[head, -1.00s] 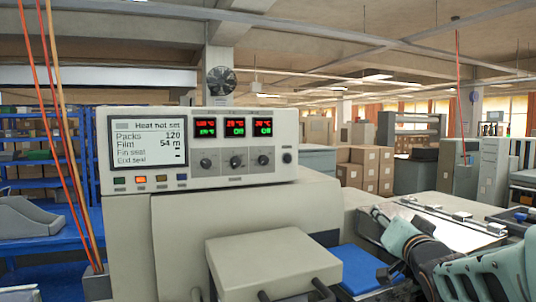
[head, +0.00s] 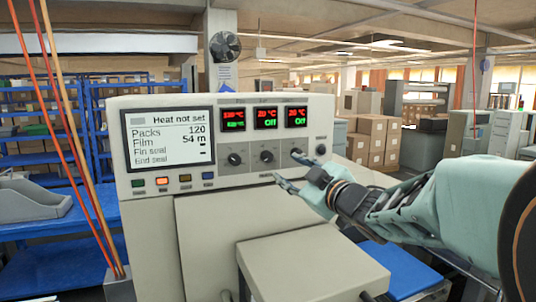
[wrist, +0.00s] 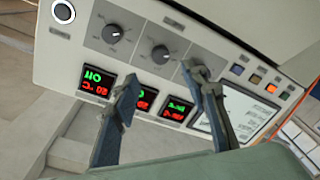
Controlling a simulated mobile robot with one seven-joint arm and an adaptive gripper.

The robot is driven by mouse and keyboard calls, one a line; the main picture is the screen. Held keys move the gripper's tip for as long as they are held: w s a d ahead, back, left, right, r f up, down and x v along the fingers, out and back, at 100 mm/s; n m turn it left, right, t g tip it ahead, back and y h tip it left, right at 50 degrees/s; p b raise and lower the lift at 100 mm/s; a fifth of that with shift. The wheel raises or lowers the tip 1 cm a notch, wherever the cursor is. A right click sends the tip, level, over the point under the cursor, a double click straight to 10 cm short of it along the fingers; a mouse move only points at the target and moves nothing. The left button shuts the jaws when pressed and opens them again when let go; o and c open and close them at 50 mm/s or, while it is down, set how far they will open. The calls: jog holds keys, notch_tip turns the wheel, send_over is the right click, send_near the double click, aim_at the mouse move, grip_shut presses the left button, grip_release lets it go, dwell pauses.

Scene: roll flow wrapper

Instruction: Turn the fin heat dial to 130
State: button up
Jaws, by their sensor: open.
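The control panel (head: 225,190) carries three dark dials in a row: a left dial (head: 235,159), a middle dial (head: 267,156) and a right dial (head: 296,153). Their labels are too small to read, so I cannot tell which is fin heat. A red and green display stands above each dial. My gripper (head: 287,166) is open and empty in front of the middle and right dials. In the wrist view, the panel looks inverted; the open gripper (wrist: 160,72) has its fingers either side of the middle dial (wrist: 160,54), apparently short of it. One finger hides the left dial.
The screen (head: 168,139) reads "Heat not set", packs 120, film 54 m. Several coloured buttons (head: 162,181) sit below it. A round button (head: 321,150) is right of the dials. A pale box-shaped cover (head: 315,262) juts out below the panel. Red cords (head: 75,150) hang at left.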

aim_at(269, 158)
jog(key=p+x, duration=0.2)
jog(key=x, duration=0.8)
jog(key=shift+w+a, duration=0.2)
jog(key=shift+w, duration=0.1)
grip_shut()
